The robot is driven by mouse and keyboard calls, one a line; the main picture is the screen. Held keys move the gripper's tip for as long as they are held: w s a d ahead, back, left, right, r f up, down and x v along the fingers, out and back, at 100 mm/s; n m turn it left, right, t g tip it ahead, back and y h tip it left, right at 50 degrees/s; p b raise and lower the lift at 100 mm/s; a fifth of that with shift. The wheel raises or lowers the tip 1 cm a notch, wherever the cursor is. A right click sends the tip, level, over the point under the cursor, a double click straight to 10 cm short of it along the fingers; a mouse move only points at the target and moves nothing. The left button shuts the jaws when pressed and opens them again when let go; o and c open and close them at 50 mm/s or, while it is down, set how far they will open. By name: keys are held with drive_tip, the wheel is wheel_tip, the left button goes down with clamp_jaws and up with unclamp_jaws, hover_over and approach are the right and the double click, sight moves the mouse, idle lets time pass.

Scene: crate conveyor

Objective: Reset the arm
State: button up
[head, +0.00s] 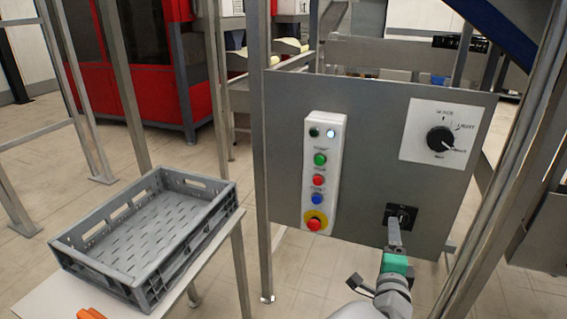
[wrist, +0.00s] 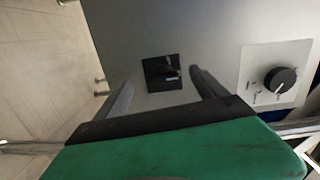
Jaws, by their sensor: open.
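My gripper (wrist: 162,88) is open in the wrist view, its two grey fingers apart on either side of a small black switch (wrist: 161,72) on the grey panel. Nothing shows between the fingers except the switch beyond them; I cannot tell whether they touch the panel. In the head view my gripper (head: 394,236) is at the lower right of the panel (head: 380,130), just below and partly over the black switch (head: 403,212). My green wrist housing shows behind the fingers.
A white button box (head: 322,175) and a black rotary knob (head: 440,139) on a white plate are on the panel. Metal posts (head: 262,150) flank it. An empty grey crate (head: 150,235) sits on a table at left. A red machine (head: 150,60) stands behind.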

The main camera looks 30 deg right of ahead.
drive_tip(key=w+a+r+n+g+y+p, duration=0.1)
drive_tip(key=w+a+r+n+y+p, duration=0.5)
drive_tip(key=a+n+p, duration=0.3)
drive_tip(key=w+a+r+n+g+y+p, duration=0.1)
drive_tip(key=w+a+r+n+y+p, duration=0.5)
drive_tip(key=a, duration=0.5)
drive_tip(key=s+a+r+n+g+p, duration=0.7)
drive_tip(key=s+a+r+n+p, duration=0.3)
drive_tip(key=a+r+p, duration=0.4)
drive_tip(key=shift+a+n+p, duration=0.3)
drive_tip(key=shift+n+p, duration=0.2)
drive_tip(key=shift+n, duration=0.2)
drive_tip(key=shift+s+d+r, duration=0.1)
